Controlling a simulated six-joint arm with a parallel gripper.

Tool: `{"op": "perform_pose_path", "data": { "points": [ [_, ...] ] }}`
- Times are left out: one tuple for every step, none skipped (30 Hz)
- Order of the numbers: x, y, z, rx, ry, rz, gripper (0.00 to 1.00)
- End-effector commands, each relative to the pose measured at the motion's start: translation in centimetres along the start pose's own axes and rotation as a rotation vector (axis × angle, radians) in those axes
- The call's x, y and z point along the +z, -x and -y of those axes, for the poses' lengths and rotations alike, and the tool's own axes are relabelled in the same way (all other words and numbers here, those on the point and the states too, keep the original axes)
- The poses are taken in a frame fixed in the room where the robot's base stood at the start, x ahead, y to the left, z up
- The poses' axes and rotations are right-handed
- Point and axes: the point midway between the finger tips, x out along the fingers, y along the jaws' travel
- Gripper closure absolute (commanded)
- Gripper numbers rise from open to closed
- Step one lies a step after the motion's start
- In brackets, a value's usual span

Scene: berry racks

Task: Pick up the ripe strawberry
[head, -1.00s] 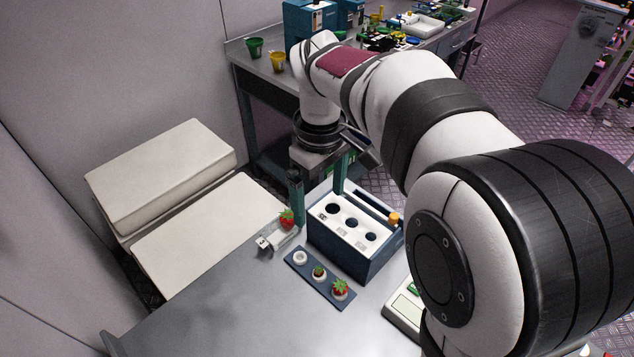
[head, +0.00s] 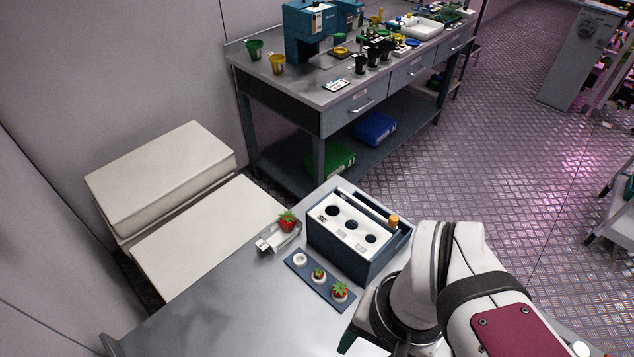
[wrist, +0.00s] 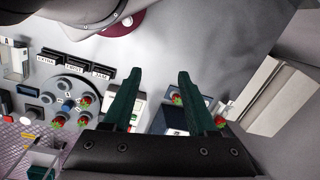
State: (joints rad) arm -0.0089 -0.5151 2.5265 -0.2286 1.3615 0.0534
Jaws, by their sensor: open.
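In the head view, a red strawberry (head: 287,224) with green leaves sits on a small white and grey holder (head: 272,242). Another red strawberry (head: 340,290) and a smaller, partly green one (head: 319,274) sit on a dark blue strip (head: 301,267) with a white ring at its far end. My gripper (wrist: 159,73) is open and empty in the wrist view, its green fingers wide apart. A strawberry (wrist: 177,99) shows beyond the right finger, another (wrist: 220,122) right of it. In the head view my gripper is mostly hidden by my arm at the lower right.
A blue box with a white holed top (head: 350,228) stands behind the strip. A round grey tray (wrist: 72,96) with several strawberries and blue pieces is at the left in the wrist view, beside black labelled bins (wrist: 74,64). The table's front left (head: 215,310) is clear.

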Motion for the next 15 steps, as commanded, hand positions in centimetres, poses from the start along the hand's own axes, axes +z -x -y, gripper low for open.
{"op": "perform_pose_path", "data": {
  "points": [
    [-1.8,0.3,1.0,0.024,-0.005,-0.009,0.42],
    [-3.4,0.4,2.0,0.043,-0.012,-0.022,0.42],
    [-5.7,0.3,3.6,0.068,-0.026,-0.045,0.42],
    [-7.5,0.1,5.0,0.083,-0.034,-0.066,0.42],
    [-9.1,-0.2,6.5,0.096,-0.043,-0.087,0.42],
    [-11.1,-0.9,8.5,0.108,-0.052,-0.114,0.42],
    [-12.4,-1.6,10.0,0.115,-0.058,-0.134,0.42],
    [-13.5,-2.2,11.3,0.118,-0.064,-0.152,0.42],
    [-14.6,-3.1,12.9,0.121,-0.070,-0.172,0.42],
    [-15.2,-3.6,13.9,0.121,-0.073,-0.185,0.42],
    [-15.7,-4.1,14.6,0.121,-0.078,-0.194,0.42],
    [-16.2,-4.7,15.3,0.120,-0.081,-0.203,0.42],
    [-16.4,-5.1,15.6,0.120,-0.082,-0.208,0.42],
    [-16.6,-5.6,15.7,0.120,-0.085,-0.210,0.42],
    [-16.8,-6.5,15.7,0.121,-0.086,-0.210,0.42]
  ]
}}
